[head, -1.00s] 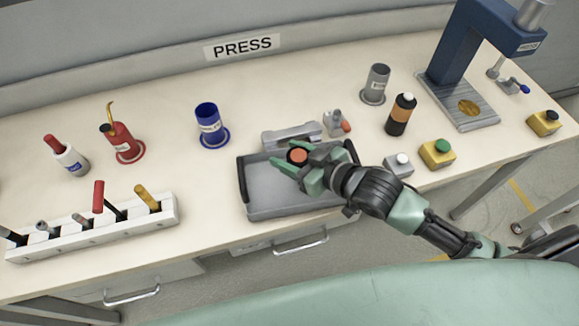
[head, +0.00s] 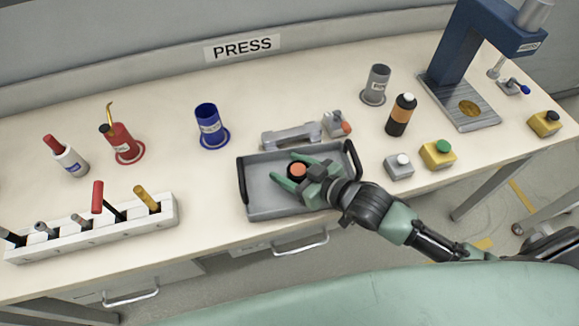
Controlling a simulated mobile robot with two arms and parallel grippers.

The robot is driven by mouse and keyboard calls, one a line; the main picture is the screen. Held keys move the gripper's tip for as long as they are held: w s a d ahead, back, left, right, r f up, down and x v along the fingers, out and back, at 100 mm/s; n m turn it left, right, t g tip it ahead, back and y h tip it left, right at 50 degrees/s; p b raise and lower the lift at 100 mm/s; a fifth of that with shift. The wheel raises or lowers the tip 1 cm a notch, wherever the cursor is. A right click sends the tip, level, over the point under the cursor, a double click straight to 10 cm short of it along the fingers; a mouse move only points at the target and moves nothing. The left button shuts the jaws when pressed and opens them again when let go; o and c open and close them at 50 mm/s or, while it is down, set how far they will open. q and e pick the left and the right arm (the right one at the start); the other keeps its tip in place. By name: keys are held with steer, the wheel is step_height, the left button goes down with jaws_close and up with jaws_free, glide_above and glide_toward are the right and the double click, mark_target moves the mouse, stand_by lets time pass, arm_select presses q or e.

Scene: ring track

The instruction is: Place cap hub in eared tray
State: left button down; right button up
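The eared tray (head: 262,200) is a grey, shallow tray with black handles at its left and right ends, near the front edge of the bench. The cap hub (head: 297,170) is a small round part with an orange top and a dark rim. It shows between the green fingers of my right gripper (head: 291,173), over the inside of the tray. The fingers lie on both sides of the hub. Whether the hub touches the tray floor is hard to tell. My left gripper is not in view.
A grey bracket-like part (head: 291,136) and a small clamp with an orange tip (head: 337,124) stand right behind the tray. A blue cup (head: 209,127) stands behind left, a black bottle (head: 401,115) behind right. A white tool rack (head: 95,229) stands at left.

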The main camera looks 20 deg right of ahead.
steer(key=shift+r, duration=0.2)
steer(key=v, duration=1)
steer(key=shift+s+d, duration=0.1)
steer(key=shift+v, duration=0.85)
steer(key=shift+r, duration=0.1)
